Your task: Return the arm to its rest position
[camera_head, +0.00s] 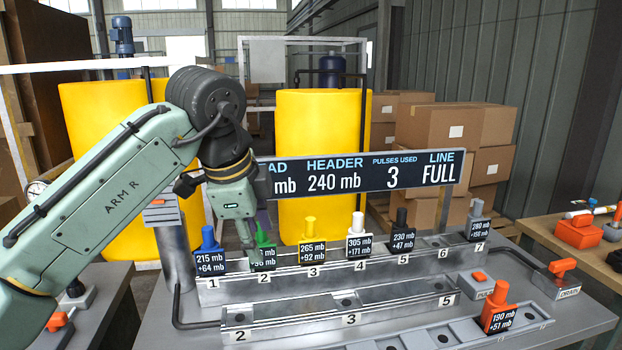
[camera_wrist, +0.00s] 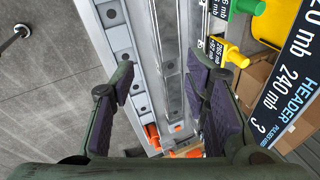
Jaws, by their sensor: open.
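My arm reaches in from the left in the head view, bent at the elbow, with my gripper (camera_head: 250,238) pointing down over the rear rail near slots 1 and 2. There it partly hides the label of the green-topped unit (camera_head: 263,240). The blue-topped unit (camera_head: 208,240) stands just left of it. In the wrist view my gripper (camera_wrist: 165,95) has its two dark fingers spread wide, with no object held between them. Whether a finger touches the green-topped unit cannot be told.
The rear rail (camera_head: 330,284) also holds yellow, white, black and grey-topped units; slot 6 looks empty. An orange unit (camera_head: 496,308) stands at front right. The sign (camera_head: 365,174) behind reads header 240 mb, pulses used 3, line FULL. The front rail (camera_head: 290,330) is bare.

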